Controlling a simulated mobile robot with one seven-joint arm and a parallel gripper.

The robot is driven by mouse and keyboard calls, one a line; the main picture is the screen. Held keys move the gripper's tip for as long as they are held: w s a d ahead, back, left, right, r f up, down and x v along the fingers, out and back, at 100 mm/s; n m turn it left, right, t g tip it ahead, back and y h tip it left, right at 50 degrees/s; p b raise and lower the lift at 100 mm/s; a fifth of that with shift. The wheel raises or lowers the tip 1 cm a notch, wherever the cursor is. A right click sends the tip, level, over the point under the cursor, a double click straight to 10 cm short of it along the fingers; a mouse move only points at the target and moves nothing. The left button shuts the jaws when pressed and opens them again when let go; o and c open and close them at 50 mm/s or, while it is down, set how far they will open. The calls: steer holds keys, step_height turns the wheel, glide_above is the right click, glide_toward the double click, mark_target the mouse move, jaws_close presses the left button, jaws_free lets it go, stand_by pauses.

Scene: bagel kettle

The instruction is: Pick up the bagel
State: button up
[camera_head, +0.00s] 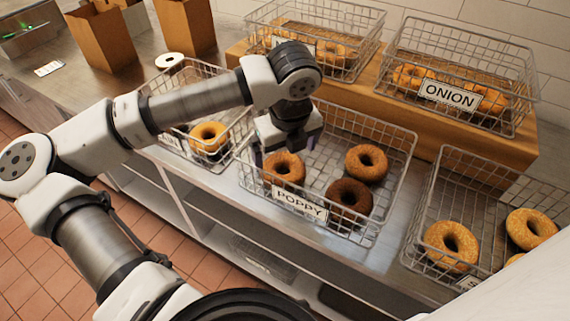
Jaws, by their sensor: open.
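My gripper (283,146) is open and points down into the wire basket labelled POPPY (375,226). It is just above a golden bagel (284,167) at the left of that basket. Whether the fingers stand around this bagel or only over it, I cannot tell; the fingertips are largely hidden by the wrist. A second golden bagel (366,163) lies at the back right of the basket. A dark brown bagel (349,199) lies at the front middle. My arm crosses the picture from the left.
Another wire basket at the left holds a bagel (208,137). A basket at the right holds several bagels (451,244). Behind, baskets on a wooden riser (420,127) hold more bagels, one labelled ONION (449,95). Paper bags (101,38) and a tape roll (169,61) stand at the back left.

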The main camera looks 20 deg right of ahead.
mark_target(284, 163)
steer(key=shift+g, duration=0.3)
steer(key=f, duration=0.5)
steer(key=shift+s+a, duration=0.2)
steer(key=shift+s, duration=0.15)
steer(key=shift+w+d+f, duration=0.25)
steer(key=shift+w+f, duration=0.65)
steer(key=shift+w, duration=0.25)
steer(key=shift+s+a+r, duration=0.1)
steer(key=shift+s+r, duration=0.35)
steer(key=shift+r, duration=0.2)
steer(key=c, duration=0.5)
steer(key=shift+c, duration=0.8)
steer(key=shift+w+f, duration=0.1)
steer(key=shift+w, duration=0.1)
steer(key=shift+s+r, duration=0.1)
steer(key=shift+r, duration=0.35)
step_height(284, 163, up, 20)
steer(key=b, duration=0.3)
steer(key=shift+f, duration=0.25)
